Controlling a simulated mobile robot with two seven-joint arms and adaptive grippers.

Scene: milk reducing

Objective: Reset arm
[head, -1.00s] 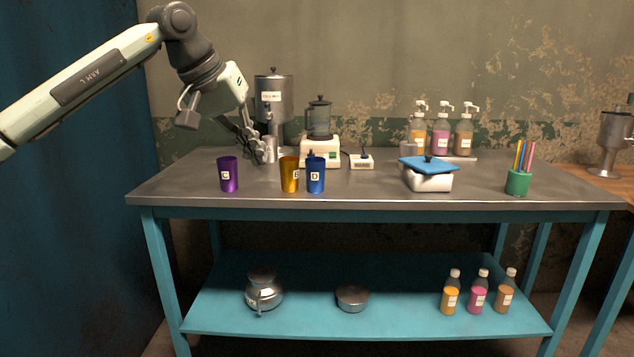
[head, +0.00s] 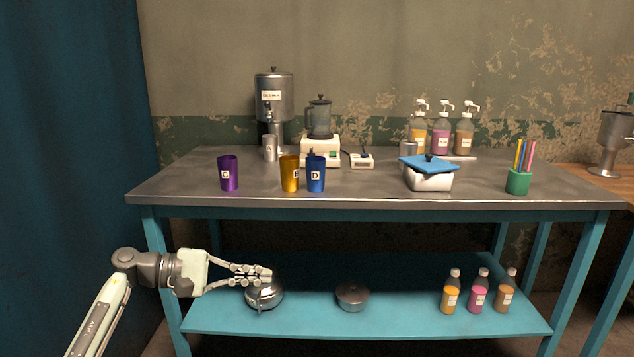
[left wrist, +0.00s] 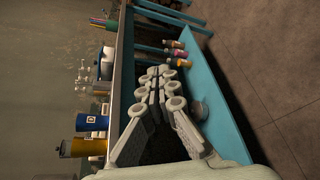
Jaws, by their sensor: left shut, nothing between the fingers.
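My left gripper (head: 266,273) is shut and empty in the head view, low at the left, in front of the table. It overlaps the top of the silver kettle (head: 265,295) on the lower shelf; I cannot tell that they touch. In the left wrist view the gripper's fingers (left wrist: 160,75) meet with nothing between them. My left arm comes up from the bottom left corner of the head view. My right gripper is in neither view.
Purple (head: 229,174), yellow (head: 289,174) and blue (head: 316,175) cups stand on the metal tabletop (head: 370,195). A dispenser (head: 273,95), blender (head: 319,120) and pump bottles (head: 441,135) stand behind. The lower shelf (head: 395,315) holds a round tin (head: 352,297) and small bottles (head: 478,292).

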